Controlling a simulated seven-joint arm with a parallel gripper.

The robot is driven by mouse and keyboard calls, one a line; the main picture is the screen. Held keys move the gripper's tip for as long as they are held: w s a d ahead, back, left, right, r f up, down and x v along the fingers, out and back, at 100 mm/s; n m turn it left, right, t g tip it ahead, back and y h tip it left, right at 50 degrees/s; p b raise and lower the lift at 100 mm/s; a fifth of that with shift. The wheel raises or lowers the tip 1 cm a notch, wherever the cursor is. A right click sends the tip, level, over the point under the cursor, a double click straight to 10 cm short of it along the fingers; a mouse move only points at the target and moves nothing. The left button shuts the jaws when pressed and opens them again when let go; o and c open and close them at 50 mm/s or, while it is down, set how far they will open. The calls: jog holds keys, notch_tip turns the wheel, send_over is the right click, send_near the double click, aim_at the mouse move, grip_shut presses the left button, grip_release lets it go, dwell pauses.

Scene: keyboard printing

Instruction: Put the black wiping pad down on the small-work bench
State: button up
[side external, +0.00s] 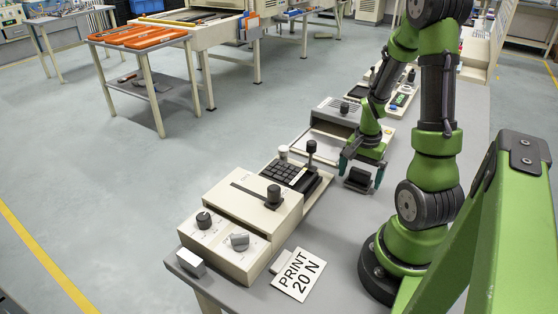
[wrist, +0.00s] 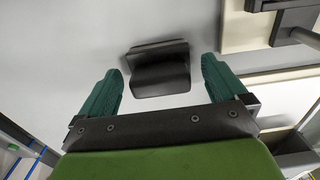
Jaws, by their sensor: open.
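The black wiping pad (side external: 358,180) sits on the grey small-work bench (side external: 345,225), just below my gripper (side external: 359,172). In the wrist view the pad (wrist: 160,70) lies on the pale bench top (wrist: 60,50), with a flat plate and a thicker block part. My gripper (wrist: 162,88) has its two teal fingers spread wide, one to each side of the pad, with gaps between them and it. It is open and holds nothing. How high the fingertips are above the bench is hard to tell.
A beige machine with knobs (side external: 245,205) and a black keyboard (side external: 292,175) stands left of the pad. A "PRINT 20 N" card (side external: 298,275) lies in front. Bench surface around the pad is mostly clear.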

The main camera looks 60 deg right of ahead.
aim_at(361, 171)
notch_tip(361, 171, up, 12)
jog(key=w+a+r+n+t, duration=0.2)
jog(key=a+r+n, duration=0.1)
jog(key=a, duration=0.5)
jog(key=w+a+r+n+t+y, duration=0.1)
jog(key=a+r+n, duration=0.3)
jog(key=a, duration=0.5)
jog(key=w+a+r+n+t+y, duration=0.1)
jog(key=w+a+r+n+t, duration=0.2)
jog(key=a+n, duration=0.4)
jog(key=shift+a+r+t, duration=0.4)
jog(key=shift+a+t, duration=0.2)
jog(key=shift+a, duration=0.05)
